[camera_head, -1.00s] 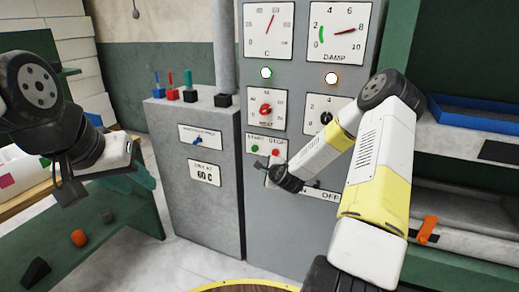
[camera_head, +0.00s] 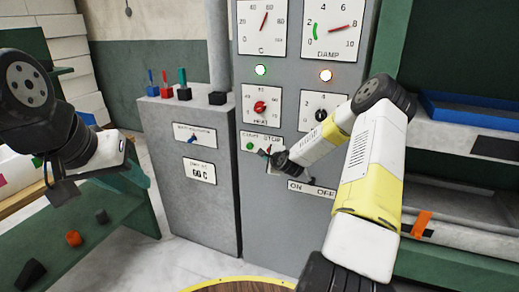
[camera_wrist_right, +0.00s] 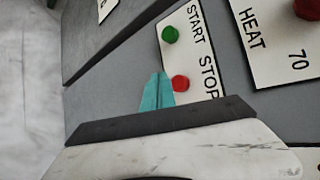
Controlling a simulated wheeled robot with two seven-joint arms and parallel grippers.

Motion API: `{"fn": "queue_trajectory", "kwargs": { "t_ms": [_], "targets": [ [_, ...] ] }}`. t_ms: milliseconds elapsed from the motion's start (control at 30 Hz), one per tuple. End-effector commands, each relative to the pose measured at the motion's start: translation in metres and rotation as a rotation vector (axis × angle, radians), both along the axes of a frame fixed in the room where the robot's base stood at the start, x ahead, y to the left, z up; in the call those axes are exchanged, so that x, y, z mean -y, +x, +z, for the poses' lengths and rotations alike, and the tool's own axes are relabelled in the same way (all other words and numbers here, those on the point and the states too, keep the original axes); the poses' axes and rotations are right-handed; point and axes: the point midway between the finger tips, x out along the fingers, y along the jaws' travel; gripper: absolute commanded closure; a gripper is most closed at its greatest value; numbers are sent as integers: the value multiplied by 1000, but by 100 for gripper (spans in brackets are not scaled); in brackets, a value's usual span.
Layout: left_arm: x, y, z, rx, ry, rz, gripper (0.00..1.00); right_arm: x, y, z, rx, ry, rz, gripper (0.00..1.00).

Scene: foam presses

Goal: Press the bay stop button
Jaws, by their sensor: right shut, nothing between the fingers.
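The START/STOP plate on the grey cabinet has a green button (camera_head: 250,147) on the left, also in the right wrist view (camera_wrist_right: 170,34). The red STOP button (camera_wrist_right: 180,83) shows in the right wrist view; in the head view the gripper largely covers it. My right gripper (camera_wrist_right: 157,90) is shut and empty, its teal fingertips right beside the red button. Whether they touch it I cannot tell. In the head view the right gripper (camera_head: 269,155) is in front of the plate. My left gripper (camera_head: 137,176) hangs at the left, its finger opening unclear.
The HEAT knob (camera_head: 260,106) and another knob (camera_head: 321,114) sit above the plate, and an ON/OFF plate (camera_head: 312,188) below. A lower grey cabinet (camera_head: 200,215) with levers stands left. A shelf with a blue tray (camera_head: 470,112) is right. Lamps glow under the dials.

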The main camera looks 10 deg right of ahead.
Motion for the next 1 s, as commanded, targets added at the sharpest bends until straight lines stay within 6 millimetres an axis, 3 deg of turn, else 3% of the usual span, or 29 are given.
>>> {"fn": "queue_trajectory", "kwargs": {
  "t_ms": [233,1000],
  "targets": [
    [0,0,0,0,0,0,64,9,13,0,0,1,0,100],
    [0,0,0,0,0,0,64,10,14,0,-1,0,0,100]
  ]
}}
